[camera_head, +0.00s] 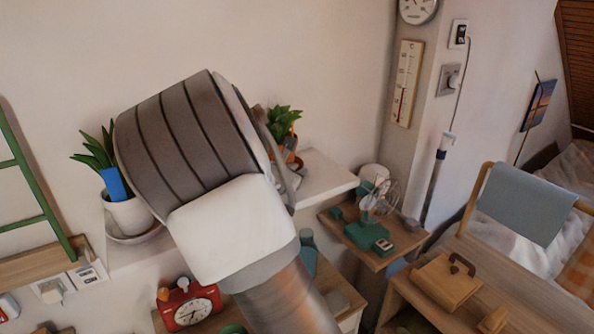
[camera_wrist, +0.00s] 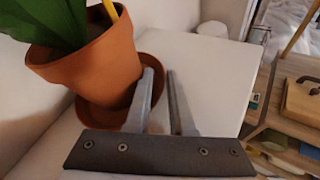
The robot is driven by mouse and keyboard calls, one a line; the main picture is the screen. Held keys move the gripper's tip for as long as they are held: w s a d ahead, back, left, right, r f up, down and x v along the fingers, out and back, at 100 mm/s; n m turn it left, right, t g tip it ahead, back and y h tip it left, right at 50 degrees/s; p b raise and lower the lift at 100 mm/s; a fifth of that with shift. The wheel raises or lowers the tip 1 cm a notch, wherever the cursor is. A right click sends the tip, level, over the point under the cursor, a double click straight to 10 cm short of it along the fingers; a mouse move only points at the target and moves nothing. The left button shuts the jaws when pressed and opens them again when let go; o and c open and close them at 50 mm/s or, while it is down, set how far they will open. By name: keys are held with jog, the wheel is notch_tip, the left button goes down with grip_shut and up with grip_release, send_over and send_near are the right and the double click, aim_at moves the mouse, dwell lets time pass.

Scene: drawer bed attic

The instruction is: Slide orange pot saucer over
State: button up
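The orange saucer (camera_wrist: 98,117) lies on a white shelf, under an orange pot (camera_wrist: 97,66) with a green plant. The pot stands upright in it. In the wrist view my gripper (camera_wrist: 160,75) is at the saucer's right side, with a visible gap between its two fingers. The left finger overlaps the saucer and hides part of its rim; the right finger is over the white shelf. Contact with the rim cannot be told. In the head view the orange pot (camera_head: 287,153) shows only partly behind my arm, and my gripper (camera_head: 284,180) is mostly hidden.
The white shelf (camera_head: 328,177) has clear room right of the saucer, also in the wrist view (camera_wrist: 213,75). A white pot (camera_head: 130,216) with a blue tag stands at its left end. A small fan (camera_head: 372,217) stands on a lower wooden shelf. A red clock (camera_head: 190,304) sits below.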

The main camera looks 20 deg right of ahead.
grip_shut()
dwell(1.3)
